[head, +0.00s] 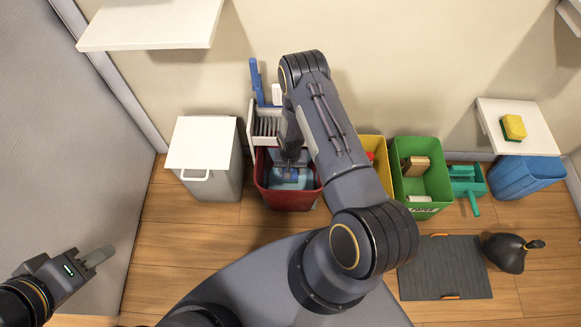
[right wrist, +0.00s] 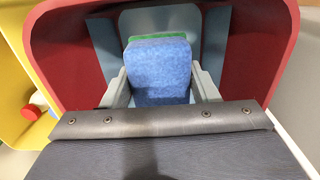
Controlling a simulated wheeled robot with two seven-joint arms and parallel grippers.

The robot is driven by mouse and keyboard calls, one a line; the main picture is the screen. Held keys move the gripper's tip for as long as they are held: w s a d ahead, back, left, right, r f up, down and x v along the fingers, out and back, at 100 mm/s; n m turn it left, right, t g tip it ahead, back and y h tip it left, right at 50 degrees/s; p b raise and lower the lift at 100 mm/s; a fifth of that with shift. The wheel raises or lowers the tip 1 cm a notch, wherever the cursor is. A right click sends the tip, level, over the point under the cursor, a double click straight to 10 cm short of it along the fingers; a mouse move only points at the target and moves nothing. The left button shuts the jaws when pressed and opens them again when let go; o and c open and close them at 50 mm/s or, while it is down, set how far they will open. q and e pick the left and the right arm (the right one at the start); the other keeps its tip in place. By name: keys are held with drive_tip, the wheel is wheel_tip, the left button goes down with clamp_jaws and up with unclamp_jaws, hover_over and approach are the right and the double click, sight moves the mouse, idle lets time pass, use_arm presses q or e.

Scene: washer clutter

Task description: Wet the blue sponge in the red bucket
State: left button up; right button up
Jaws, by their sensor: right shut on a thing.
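The red bucket (head: 283,199) stands on the floor near the wall, below my right arm. My right gripper (head: 291,166) reaches down into it. In the right wrist view, my right gripper (right wrist: 163,90) is shut on the blue sponge (right wrist: 160,75), with a light grey finger on each side. The sponge has a green layer on its far edge. The red bucket's wall (right wrist: 75,45) surrounds it. A pale blue-grey surface lies behind the sponge; I cannot tell whether they touch. My left gripper (head: 97,257) is empty at the lower left; its finger gap is unclear.
A white bin (head: 206,160) stands left of the bucket, and a rack (head: 262,125) behind it. Yellow (head: 378,150) and green (head: 422,185) bins stand to the right. A yellow sponge (head: 513,127) lies on a white shelf (head: 535,135). A dark mat (head: 445,268) covers the right floor.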

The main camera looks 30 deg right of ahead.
wheel_tip(320, 180, down, 10)
drive_tip(key=b, duration=0.6)
drive_tip(key=shift+r+b, duration=0.2)
drive_tip(key=shift+b, duration=0.15)
